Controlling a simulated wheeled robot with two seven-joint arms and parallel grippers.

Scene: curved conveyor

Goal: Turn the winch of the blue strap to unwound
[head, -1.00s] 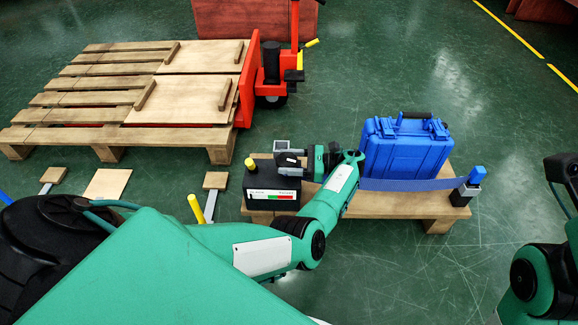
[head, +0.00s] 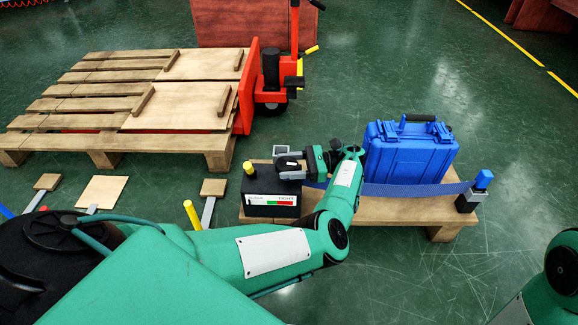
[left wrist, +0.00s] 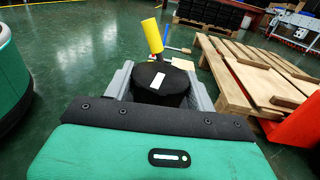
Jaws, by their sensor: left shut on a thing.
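The winch is a black box (head: 262,190) at the left end of a small pallet. Its front label has red and green patches and small print that seems to read "TIGHT". A yellow-tipped handle (head: 248,168) stands at its left and also shows in the left wrist view (left wrist: 152,36). My left gripper (head: 284,164) is over the box top, shut on the round black winch knob (left wrist: 162,86), which bears a white mark. The blue strap (head: 415,189) runs past the front of the blue case (head: 408,152) to a post (head: 468,201) at the right. My left arm hides part of the strap.
A large wooden pallet (head: 95,105) with a red pallet jack (head: 268,90) stands behind at the left. Wooden pieces (head: 101,191) and a yellow bar (head: 192,214) lie nearer to me. The small pallet (head: 395,207) carries the case. Green floor to the right is mostly clear.

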